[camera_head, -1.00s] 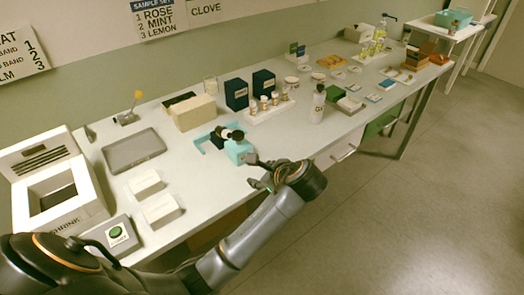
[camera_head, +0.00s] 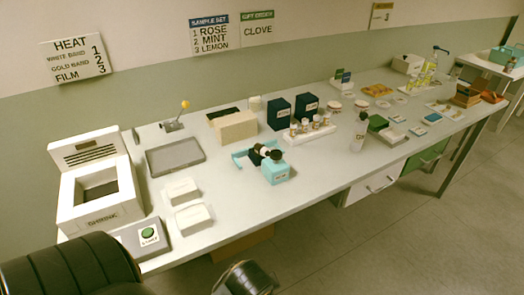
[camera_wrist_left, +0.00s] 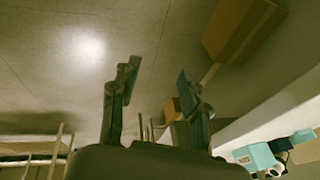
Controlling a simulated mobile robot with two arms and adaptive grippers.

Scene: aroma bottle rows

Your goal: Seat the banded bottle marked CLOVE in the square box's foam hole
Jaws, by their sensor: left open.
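A rack (camera_head: 312,135) holds several small bottles with pale bands and dark caps; their labels are too small to read, so I cannot tell which is CLOVE. Two dark blue boxes (camera_head: 279,113) with pale labels stand behind it. A teal block (camera_head: 276,172) stands left of the rack, with a dark rounded piece at its top; it also shows in the left wrist view (camera_wrist_left: 254,157). No foam hole is clearly visible. My left gripper (camera_wrist_left: 157,88) is open and empty, away from the tabletop, with floor behind its fingers. My right gripper is out of view.
A white heating machine (camera_head: 98,185) with a green button box (camera_head: 148,234) stands at the left. A grey tray (camera_head: 175,156), two white blocks (camera_head: 193,217) and a tan box (camera_head: 236,126) lie nearby. The front middle tabletop is clear.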

